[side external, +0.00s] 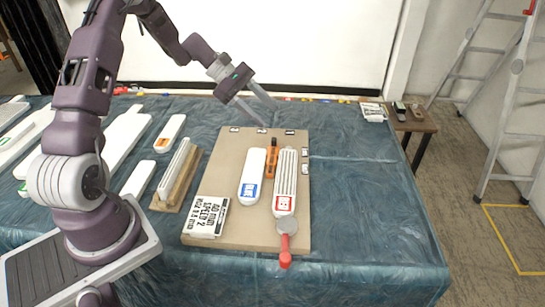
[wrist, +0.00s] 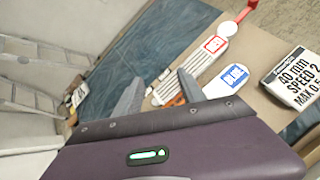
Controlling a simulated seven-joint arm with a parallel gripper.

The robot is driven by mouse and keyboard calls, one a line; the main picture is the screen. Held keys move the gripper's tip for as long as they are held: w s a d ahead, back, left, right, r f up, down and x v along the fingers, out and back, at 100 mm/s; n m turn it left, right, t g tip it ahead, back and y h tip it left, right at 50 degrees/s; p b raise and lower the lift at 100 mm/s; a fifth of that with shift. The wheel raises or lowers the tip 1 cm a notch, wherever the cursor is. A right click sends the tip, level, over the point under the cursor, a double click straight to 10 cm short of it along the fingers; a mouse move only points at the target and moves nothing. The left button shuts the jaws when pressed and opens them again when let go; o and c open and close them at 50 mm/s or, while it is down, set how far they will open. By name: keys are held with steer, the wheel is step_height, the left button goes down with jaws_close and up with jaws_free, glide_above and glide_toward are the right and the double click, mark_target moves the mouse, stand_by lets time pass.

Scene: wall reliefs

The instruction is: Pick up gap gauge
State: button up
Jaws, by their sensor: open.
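A slim orange tool with a dark middle (side external: 271,158), which looks like the gap gauge, lies on a tan board (side external: 225,160) between two white slats. In the wrist view the orange tool (wrist: 177,100) is partly hidden behind my right-hand finger. The blue-labelled slat (side external: 252,174) is to its left, and the ribbed red-labelled slat (side external: 286,180) is to its right. My gripper (side external: 268,112) is open and empty above the board's far edge, apart from the tool. In the wrist view my gripper (wrist: 160,76) shows its two fingers spread.
A red-handled tool with a round grey head (side external: 287,238) lies at the board's near edge. A printed card (side external: 207,216) is at its near left. White slats and a wooden holder (side external: 176,178) lie left. The blue cloth (side external: 370,220) right of the board is clear.

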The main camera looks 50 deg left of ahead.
mark_target(272, 157)
steer(key=a+f+n+t, duration=0.1)
steer(key=a+f+n, duration=0.1)
steer(key=a+f, duration=0.1)
steer(key=a+f+n+t, duration=0.1)
steer(key=a+f+n, duration=0.1)
steer(key=a+f, duration=0.1)
steer(key=w+a+f+n+t, duration=0.1)
steer(key=a+f+n, duration=0.2)
steer(key=f, duration=0.1)
steer(key=shift+a+f, duration=0.15)
steer(key=shift+f, duration=0.25)
steer(key=shift+t, duration=0.3)
steer(key=x, duration=0.7)
steer(key=shift+w+f, duration=0.1)
steer(key=shift+w, duration=0.1)
jaws_close()
